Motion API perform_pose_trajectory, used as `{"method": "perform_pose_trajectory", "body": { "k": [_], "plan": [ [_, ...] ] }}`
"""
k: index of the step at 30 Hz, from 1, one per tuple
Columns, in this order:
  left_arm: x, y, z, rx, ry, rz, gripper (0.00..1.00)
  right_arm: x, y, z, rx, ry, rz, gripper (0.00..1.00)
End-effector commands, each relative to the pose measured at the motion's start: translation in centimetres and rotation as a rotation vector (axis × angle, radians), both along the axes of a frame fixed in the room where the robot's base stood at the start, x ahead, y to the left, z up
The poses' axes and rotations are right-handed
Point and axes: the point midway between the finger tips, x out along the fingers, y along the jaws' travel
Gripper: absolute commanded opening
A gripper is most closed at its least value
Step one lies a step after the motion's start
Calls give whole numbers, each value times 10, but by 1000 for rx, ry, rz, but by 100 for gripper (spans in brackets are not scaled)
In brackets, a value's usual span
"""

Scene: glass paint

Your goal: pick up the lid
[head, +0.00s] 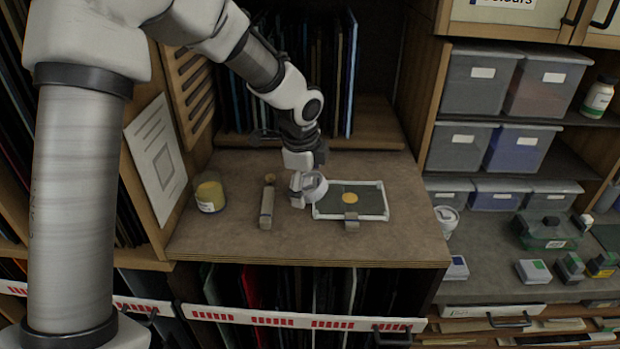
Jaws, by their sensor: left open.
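My left gripper (299,190) points down over the wooden worktop (225,232), its jaws open. A pale round piece (316,187) sits right beside the fingers, at the left edge of a white-framed dark slab (372,206). It may be the lid, but it is too small to tell, and whether the fingers touch it is unclear. A round yellow patch (350,198) lies on the slab. A glass jar of yellow paint (209,194) stands to the left. My right gripper does not show.
A narrow light-coloured tool (267,203) lies left of the gripper. A white sheet (156,150) leans at the left. Shelves with grey bins (480,82) stand right. The worktop's front is clear.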

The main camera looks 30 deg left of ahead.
Motion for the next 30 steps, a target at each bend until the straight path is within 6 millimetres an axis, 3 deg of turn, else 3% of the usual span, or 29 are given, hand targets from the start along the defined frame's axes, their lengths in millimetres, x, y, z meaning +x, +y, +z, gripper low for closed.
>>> {"method": "perform_pose_trajectory", "body": {
  "k": [6,7,11,12,23,26,30],
  "plan": [
    [1,0,-5,0,-1,0,100,0,0,0,0,0,0,40],
    [1,0,-5,0,-1,0,96,0,0,0,0,0,0,40],
    [1,0,-4,0,-1,0,50,0,0,0,0,0,0,40],
    [1,0,-4,0,0,0,47,0,0,0,0,0,0,40],
    [1,0,-2,0,-1,0,47,0,0,-1,0,0,0,40],
    [2,0,10,1,-4,1,47,0,0,-6,0,0,0,40],
    [2,0,42,1,-8,1,47,0,0,-15,0,0,0,40]
  ]
}}
